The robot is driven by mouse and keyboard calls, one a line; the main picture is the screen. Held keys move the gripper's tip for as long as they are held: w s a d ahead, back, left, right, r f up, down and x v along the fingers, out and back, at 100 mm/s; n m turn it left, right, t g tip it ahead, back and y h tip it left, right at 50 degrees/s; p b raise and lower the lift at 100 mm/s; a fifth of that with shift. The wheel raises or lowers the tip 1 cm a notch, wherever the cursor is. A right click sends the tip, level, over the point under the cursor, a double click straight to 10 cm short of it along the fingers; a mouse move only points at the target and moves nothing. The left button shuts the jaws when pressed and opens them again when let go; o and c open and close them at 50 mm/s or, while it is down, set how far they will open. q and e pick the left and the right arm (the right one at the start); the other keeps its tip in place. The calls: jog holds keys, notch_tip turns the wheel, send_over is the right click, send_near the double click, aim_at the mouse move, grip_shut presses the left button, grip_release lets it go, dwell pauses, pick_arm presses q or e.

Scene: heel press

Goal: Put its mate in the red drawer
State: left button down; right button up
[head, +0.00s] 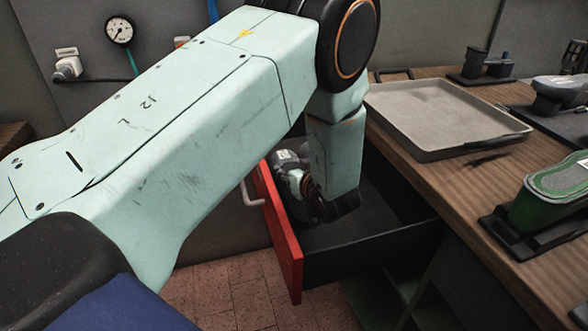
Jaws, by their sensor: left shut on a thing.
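The red drawer (283,236) is pulled open below the bench, with a red front, a pale handle and a dark inside. My left gripper (312,207) is down inside the drawer, close behind its front. My own arm and wrist cover most of the gripper. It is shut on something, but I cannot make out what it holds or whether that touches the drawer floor. My right gripper is not in view.
The wooden bench (470,211) runs along the right, its edge close to the drawer. A grey tray (440,112), looking empty, sits on it. Dark fixtures (487,66) stand farther back. A gauge (120,30) hangs on the wall. The drawer's right part looks clear.

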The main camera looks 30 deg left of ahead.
pick_arm(q)
jog(key=shift+w+d+f, duration=0.15)
jog(key=shift+w+d, duration=0.05)
jog(key=shift+w, duration=0.05)
jog(key=shift+s+a+f, duration=0.1)
jog(key=shift+f+b, duration=0.2)
jog(key=shift+b, duration=0.1)
jog(key=c, duration=0.6)
grip_release()
jog(key=shift+o, duration=1.3)
jog(key=shift+s, duration=0.1)
